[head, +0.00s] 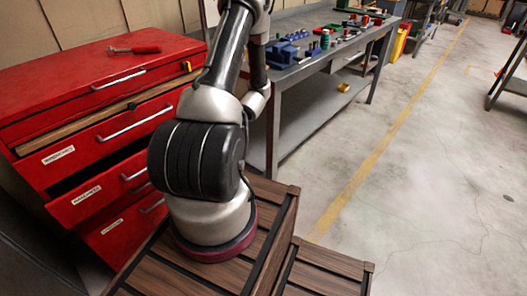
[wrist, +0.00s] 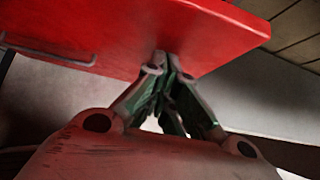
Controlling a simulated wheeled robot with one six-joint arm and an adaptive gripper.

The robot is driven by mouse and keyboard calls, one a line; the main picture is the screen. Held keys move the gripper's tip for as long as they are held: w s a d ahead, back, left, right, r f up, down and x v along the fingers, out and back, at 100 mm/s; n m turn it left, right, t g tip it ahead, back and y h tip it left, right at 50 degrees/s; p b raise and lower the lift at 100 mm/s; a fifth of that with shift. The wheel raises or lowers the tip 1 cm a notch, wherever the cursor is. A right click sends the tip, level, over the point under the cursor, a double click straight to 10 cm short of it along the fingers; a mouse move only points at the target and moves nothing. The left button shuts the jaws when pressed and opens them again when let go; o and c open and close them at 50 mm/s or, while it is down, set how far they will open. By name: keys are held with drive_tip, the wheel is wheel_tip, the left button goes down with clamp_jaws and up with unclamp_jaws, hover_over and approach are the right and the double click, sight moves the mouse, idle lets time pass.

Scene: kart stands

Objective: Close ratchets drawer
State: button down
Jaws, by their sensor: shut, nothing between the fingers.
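The red tool cabinet (head: 150,75) stands at the left in the head view, with several labelled drawers. The drawer with the middle label (head: 87,194) appears partly pulled out, with a dark gap above its front. The labels are too small to read surely, so I cannot tell which drawer is the ratchets one. My arm hides the right part of the lower drawers. In the wrist view my gripper (wrist: 166,70) is shut and empty, its fingertips at a red panel (wrist: 200,30). I cannot tell whether they touch. A handle (wrist: 50,52) shows at left. My gripper is hidden in the head view.
A red-handled tool (head: 135,50) lies on the cabinet top. A grey workbench (head: 310,70) with several small parts stands behind my arm. Wooden slatted platforms (head: 320,275) are at the front.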

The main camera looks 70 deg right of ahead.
drive_tip(key=w, duration=0.2)
drive_tip(key=w+d, duration=0.1)
drive_tip(key=w, duration=0.1)
drive_tip(key=w+d, duration=0.1)
drive_tip(key=w, duration=0.1)
drive_tip(key=shift+w, duration=0.25)
drive_tip(key=shift+w+d+r, duration=0.1)
drive_tip(key=shift+w, duration=0.1)
drive_tip(key=shift+w, duration=0.1)
